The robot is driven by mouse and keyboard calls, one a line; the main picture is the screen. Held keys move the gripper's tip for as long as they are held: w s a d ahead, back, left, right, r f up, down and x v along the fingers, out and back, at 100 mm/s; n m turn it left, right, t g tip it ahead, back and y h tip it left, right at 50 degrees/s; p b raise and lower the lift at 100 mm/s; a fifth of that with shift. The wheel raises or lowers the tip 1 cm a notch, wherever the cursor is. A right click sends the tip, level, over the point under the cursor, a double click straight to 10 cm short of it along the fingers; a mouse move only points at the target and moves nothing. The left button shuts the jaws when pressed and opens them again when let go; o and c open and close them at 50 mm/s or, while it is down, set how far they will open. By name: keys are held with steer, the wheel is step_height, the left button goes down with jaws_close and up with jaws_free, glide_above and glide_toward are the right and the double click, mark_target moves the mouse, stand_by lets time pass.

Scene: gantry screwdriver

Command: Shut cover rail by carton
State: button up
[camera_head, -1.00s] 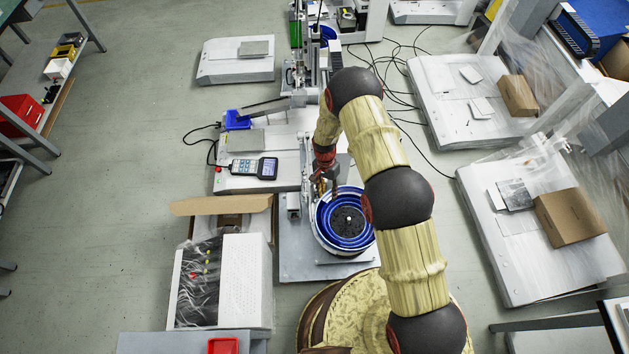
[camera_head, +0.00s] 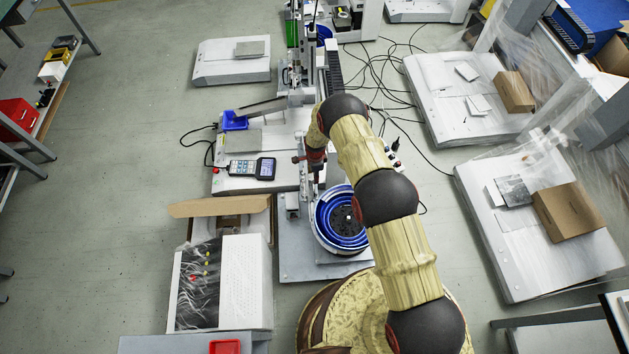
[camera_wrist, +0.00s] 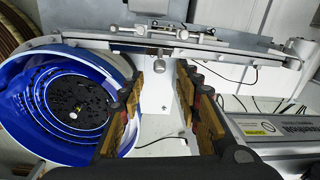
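A thin metal rail (camera_wrist: 215,42) crosses the upper part of the wrist view, with several small fittings and a round knob below its middle. I take it for the cover rail, but cannot tell whether it is open or shut. In the head view, it seems to be the narrow strip (camera_head: 304,180) beside the blue bowl. An open cardboard carton (camera_head: 222,207) stands to the lower left, by a white cabinet. My gripper (camera_wrist: 159,86) is open, its tan-padded fingers apart with nothing between them. In the head view, my arm partly hides my gripper (camera_head: 314,168).
The blue feeder bowl (camera_head: 321,214) with dark parts stands close to my gripper; it fills the left of the wrist view (camera_wrist: 45,125). A handheld controller (camera_head: 250,168) lies on the white machine base. Black cables (camera_head: 385,75) trail across the floor behind. The left floor is mostly clear.

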step_height(320, 180, down, 5)
steer(key=shift+w+f+b, duration=0.15)
steer(key=shift+f+b, duration=0.05)
steer(key=shift+b, duration=0.55)
steer(key=c, duration=0.3)
jaws_close()
